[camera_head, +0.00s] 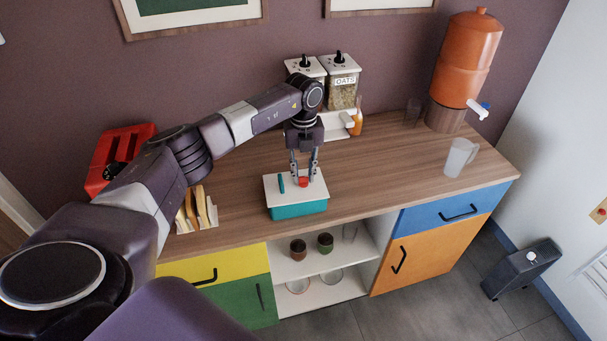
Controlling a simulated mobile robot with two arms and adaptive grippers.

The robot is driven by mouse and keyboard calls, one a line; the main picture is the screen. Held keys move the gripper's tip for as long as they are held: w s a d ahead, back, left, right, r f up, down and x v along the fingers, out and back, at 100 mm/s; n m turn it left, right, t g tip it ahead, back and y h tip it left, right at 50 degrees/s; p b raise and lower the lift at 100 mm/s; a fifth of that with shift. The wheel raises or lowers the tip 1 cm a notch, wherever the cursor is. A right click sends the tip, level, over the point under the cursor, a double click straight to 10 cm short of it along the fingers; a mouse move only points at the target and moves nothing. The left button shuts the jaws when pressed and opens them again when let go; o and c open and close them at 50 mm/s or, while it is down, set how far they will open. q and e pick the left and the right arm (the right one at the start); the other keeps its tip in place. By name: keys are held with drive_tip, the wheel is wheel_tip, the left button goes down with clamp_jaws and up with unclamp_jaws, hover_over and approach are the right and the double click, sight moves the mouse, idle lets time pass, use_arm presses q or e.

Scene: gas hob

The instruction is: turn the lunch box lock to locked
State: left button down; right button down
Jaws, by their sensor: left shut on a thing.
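The lunch box (299,209) sits on the wooden counter near its front edge. It has a teal body and a white lid. A teal strip (281,184) lies on the left part of the lid, and a small red lock knob (303,182) is on the lid to the right of it. My left gripper (303,178) points down over the lid, with its fingers on either side of the red lock knob and shut on it. The lock's exact angle is too small to tell. My right gripper is not in view.
A red appliance (113,158) and a rack with bread slices (197,211) stand to the left. Dispensers, one labelled OATS (343,82), stand behind the arm. A clear pitcher (460,157) and an orange water dispenser (467,60) stand at right. The counter right of the box is clear.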

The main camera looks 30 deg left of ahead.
use_arm(q)
drive_tip(key=m+b, duration=0.1)
drive_tip(key=m, duration=0.1)
drive_tip(key=shift+f+m+b, duration=0.15)
drive_tip(key=shift+m+b, duration=0.25)
drive_tip(key=m+b, duration=0.2)
drive_tip(key=m, duration=0.3)
drive_tip(key=shift+b, duration=0.35)
drive_tip(key=m+b, duration=0.1)
drive_tip(key=m, duration=0.4)
drive_tip(key=shift+b, duration=0.35)
drive_tip(key=shift+m+b, duration=0.5)
drive_tip(key=shift+m, duration=1.6)
drive_tip(key=c, duration=1.7)
unclamp_jaws()
drive_tip(key=shift+r, duration=0.2)
